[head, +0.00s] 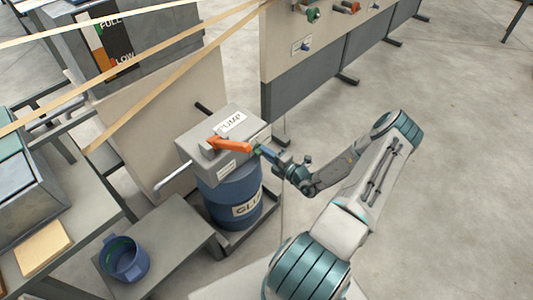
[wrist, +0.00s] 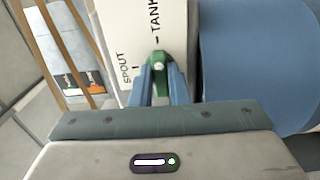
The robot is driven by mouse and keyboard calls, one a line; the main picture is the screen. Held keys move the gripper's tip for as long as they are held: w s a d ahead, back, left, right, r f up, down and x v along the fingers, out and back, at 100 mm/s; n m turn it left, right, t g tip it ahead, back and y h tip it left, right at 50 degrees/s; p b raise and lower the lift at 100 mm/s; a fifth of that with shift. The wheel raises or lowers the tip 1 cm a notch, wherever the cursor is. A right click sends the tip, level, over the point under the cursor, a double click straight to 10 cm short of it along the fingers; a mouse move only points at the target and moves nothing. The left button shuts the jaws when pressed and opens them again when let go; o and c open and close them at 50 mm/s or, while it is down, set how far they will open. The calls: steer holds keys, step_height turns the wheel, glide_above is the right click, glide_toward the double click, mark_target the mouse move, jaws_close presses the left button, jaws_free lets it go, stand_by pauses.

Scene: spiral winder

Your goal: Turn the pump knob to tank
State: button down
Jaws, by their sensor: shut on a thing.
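The pump knob (wrist: 159,62) is green and sits on the white label plate (wrist: 139,30) of the pump box. The plate reads SPOUT at the left and TANK at the top, each with a tick mark. My gripper (wrist: 161,84) is shut on the knob, one blue finger on each side. In the head view my gripper (head: 262,151) is at the right face of the grey pump box (head: 196,150), and the knob is barely visible.
The box stands on a blue glue drum (head: 228,190). A blue mug (head: 126,259) stands on a low table at the lower left. The floor at the right is clear.

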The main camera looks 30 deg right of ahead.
steer(key=c, duration=1.4)
jaws_free()
steer(key=v, duration=1.4)
steer(key=shift+w, duration=0.1)
steer(key=shift+a, duration=0.2)
